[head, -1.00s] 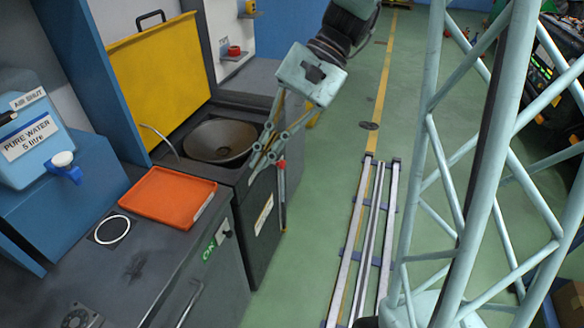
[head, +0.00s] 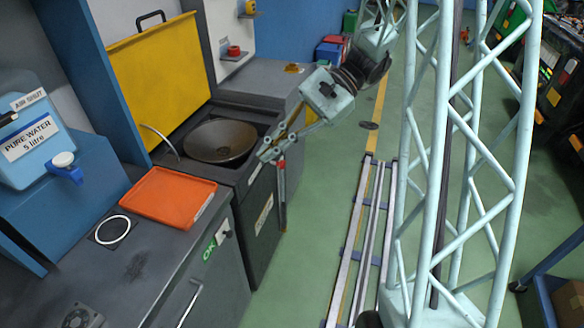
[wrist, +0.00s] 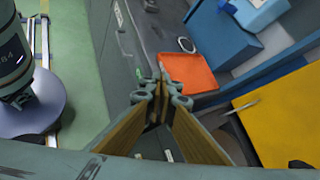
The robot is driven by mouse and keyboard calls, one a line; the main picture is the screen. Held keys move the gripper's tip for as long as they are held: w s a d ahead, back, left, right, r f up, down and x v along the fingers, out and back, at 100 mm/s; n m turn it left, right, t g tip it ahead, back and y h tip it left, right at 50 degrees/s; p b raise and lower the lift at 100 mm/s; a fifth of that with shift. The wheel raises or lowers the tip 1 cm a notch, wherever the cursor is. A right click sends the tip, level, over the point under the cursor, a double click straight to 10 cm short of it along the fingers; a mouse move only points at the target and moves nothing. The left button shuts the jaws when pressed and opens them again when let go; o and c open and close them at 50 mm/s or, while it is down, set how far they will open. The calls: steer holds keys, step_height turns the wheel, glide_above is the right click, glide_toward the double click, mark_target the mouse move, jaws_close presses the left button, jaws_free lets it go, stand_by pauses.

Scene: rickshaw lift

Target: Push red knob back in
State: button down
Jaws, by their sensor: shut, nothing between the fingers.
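The red knob (head: 234,50) sits on the light wall panel behind the sink, at upper centre in the head view. I cannot tell how far it stands out. It does not show in the wrist view. My gripper (head: 264,155) is shut and empty, near the counter's front edge to the right of the sink bowl. It is nearer to the camera than the knob and well apart from it. In the wrist view the closed fingertips (wrist: 160,94) point toward the counter and the orange tray.
An orange tray (head: 168,196) lies on the counter left of my gripper. A round sink bowl (head: 220,141) and a raised yellow lid (head: 160,78) stand behind it. A red-tipped grey rod (head: 282,190) hangs at the cabinet front.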

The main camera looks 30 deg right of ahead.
mark_target(284, 166)
steer(key=w+d+f+m+t+y, duration=0.2)
steer(key=w+d+f+m+t, duration=0.6)
steer(key=d+f, duration=0.5)
steer(key=w+d+f+m+t+h, duration=0.1)
steer(key=d+f+m+t, duration=0.4)
steer(key=d+f, duration=0.9)
steer(key=shift+d+f+m+h+p, duration=0.25)
steer(key=shift+f+m+h+p, duration=0.2)
steer(key=shift+f+m+h, duration=0.35)
steer(key=shift+w+a+f, duration=0.1)
steer(key=shift+b+x, duration=1.2)
steer(key=shift+x, duration=5.7)
